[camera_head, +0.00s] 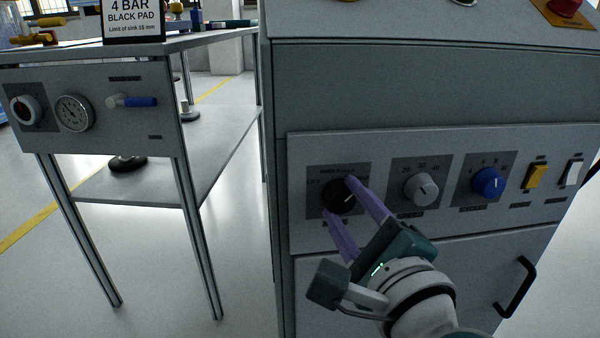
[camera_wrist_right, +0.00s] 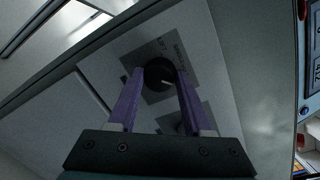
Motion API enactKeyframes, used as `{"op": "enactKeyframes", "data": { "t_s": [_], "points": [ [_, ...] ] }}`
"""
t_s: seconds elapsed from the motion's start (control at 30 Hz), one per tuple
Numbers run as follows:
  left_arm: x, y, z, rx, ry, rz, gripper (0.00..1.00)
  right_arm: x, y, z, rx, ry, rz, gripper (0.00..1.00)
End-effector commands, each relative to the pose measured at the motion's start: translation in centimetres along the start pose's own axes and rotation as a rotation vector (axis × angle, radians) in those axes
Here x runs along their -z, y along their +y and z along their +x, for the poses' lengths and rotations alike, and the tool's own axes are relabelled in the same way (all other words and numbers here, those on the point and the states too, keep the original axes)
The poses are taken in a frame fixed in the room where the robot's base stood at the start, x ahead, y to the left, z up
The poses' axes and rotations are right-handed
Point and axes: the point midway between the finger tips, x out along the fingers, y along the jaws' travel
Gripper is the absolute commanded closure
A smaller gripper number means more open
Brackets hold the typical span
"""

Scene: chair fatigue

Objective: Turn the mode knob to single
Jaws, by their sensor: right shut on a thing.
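The mode knob is the black round knob (camera_head: 341,198) on a dark square plate at the left end of the cabinet's control panel. Its white pointer line aims toward the lower right in the wrist view (camera_wrist_right: 160,74). The small lettering around it is too blurred to read fully. My right gripper (camera_head: 338,197) has its two purple fingers on opposite sides of this knob and is shut on it. The fingers also show in the right wrist view (camera_wrist_right: 158,80), flanking the knob. My left gripper is not in view.
To the right on the panel are a grey knob (camera_head: 420,188), a blue knob (camera_head: 487,183), a yellow switch (camera_head: 536,175) and a white switch (camera_head: 571,173). A black door handle (camera_head: 516,287) sticks out below. A metal table (camera_head: 222,150) with a gauge (camera_head: 74,113) stands left.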

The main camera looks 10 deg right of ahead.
Motion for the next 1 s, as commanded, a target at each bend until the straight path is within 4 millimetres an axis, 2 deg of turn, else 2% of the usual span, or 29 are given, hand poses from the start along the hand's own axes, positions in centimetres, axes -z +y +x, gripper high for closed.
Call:
{"op": "enactKeyframes", "data": {
  "t_s": [0.03, 0.4, 1.0],
  "points": [
    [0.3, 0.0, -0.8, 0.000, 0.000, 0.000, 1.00, -0.2, -0.3, 0.0, -0.006, 0.006, -0.042, 1.00],
    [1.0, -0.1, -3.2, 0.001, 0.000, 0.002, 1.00, -0.3, -0.2, 0.0, -0.033, 0.035, -0.391, 1.00],
    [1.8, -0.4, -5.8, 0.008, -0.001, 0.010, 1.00, -0.3, -0.1, 0.0, -0.071, 0.080, -0.910, 1.00]
  ]
}}
